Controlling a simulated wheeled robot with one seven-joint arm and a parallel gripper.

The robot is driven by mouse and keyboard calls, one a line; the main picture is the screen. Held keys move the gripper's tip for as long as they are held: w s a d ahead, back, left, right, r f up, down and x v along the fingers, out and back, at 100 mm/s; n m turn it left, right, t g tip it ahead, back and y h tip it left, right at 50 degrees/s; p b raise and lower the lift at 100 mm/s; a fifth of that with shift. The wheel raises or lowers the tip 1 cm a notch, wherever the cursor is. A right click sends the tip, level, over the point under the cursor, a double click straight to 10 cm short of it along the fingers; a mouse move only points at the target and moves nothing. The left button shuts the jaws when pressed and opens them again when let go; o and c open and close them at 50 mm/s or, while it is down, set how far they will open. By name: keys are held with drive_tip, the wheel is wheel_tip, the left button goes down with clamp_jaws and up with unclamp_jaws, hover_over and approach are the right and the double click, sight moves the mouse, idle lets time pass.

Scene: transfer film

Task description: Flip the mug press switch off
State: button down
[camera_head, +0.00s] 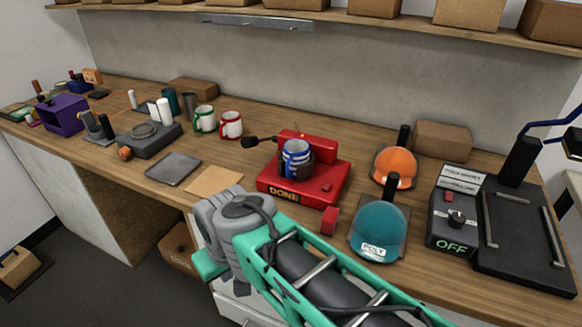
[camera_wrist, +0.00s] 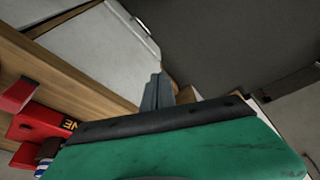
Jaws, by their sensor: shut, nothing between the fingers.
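The red mug press (camera_head: 317,180) stands on the wooden counter with "DONE" on its front face. A mug with blue and white stripes (camera_head: 297,152) sits in it. A black-knobbed lever (camera_head: 250,142) sticks out at its left. A small red switch-like piece (camera_head: 327,187) is on its right top, and a red block (camera_head: 330,221) is at its front right corner. The wrist view shows part of the red press (camera_wrist: 40,130) at lower left. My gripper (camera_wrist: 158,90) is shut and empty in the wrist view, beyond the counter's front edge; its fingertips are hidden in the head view.
A teal cap (camera_head: 378,232) and an orange cap (camera_head: 395,168) stand right of the press. A black control box (camera_head: 452,222) reading "OFF" is farther right. A tan sheet (camera_head: 214,181), a grey plate (camera_head: 172,169) and two mugs (camera_head: 231,126) lie left. A shelf (camera_head: 330,17) runs above.

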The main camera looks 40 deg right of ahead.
drive_tip(key=w+d+r+n+y+p, duration=0.2)
drive_tip(key=w+d+r+p, duration=0.6)
drive_tip(key=w+d+r, duration=0.55)
drive_tip(key=s+d+n+p, duration=0.1)
drive_tip(key=s+d+p, duration=0.1)
drive_tip(key=d, duration=1.1)
drive_tip(key=s+d+r+n+g+p, duration=0.1)
drive_tip(key=s+d, duration=0.4)
drive_tip(key=d, duration=0.9)
drive_tip(key=shift+n+p, duration=0.7)
drive_tip(key=shift+p, duration=0.5)
